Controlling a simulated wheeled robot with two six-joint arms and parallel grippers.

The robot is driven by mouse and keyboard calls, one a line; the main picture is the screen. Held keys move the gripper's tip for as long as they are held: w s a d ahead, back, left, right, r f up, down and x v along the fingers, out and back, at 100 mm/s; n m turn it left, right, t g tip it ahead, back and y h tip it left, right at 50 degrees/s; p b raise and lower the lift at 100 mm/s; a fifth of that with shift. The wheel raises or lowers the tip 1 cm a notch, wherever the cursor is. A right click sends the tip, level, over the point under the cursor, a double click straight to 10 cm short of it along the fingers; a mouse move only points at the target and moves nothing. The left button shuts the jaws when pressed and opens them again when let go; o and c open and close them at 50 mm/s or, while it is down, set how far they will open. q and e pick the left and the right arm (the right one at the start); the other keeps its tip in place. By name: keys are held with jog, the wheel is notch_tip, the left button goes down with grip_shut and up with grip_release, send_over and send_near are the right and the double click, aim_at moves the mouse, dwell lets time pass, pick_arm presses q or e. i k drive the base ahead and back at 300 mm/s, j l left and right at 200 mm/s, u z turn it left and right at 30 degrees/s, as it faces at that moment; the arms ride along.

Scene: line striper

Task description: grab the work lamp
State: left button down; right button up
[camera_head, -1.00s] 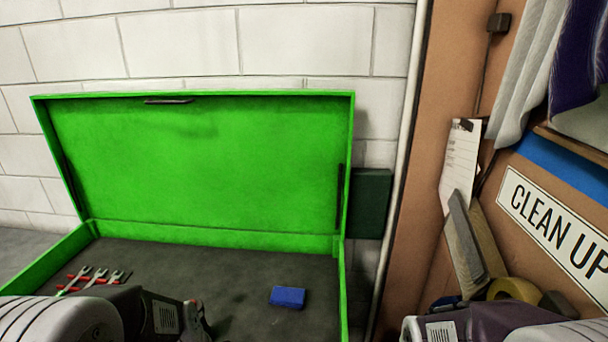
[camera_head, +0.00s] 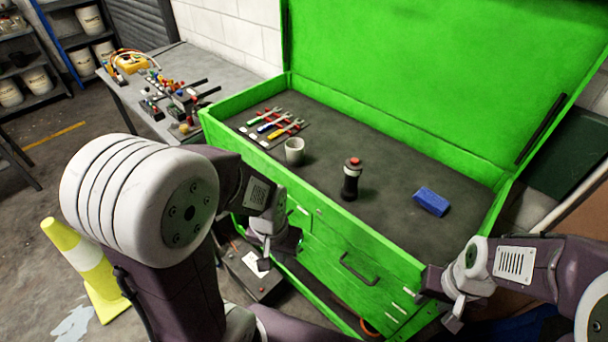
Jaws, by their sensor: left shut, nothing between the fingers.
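A white cup (camera_head: 295,150) stands left of the lamp, with several coloured tools (camera_head: 272,126) behind it. A blue block (camera_head: 431,201) lies to the right. The chest's raised lid (camera_head: 430,80) closes off the back. A yellow and white cone (camera_head: 95,265) stands on the floor at left.

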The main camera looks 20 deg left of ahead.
aim_at(348, 191)
jog(key=u, duration=0.2)
jog(key=i+j+z, duration=0.1)
jog(key=j+z, duration=0.25)
jog(key=j, duration=0.4)
jog(key=j+z, duration=0.35)
jog(key=j, duration=0.35)
jog(key=k+j+z, duration=0.1)
jog(key=j+z, duration=0.2)
jog(key=j, duration=0.45)
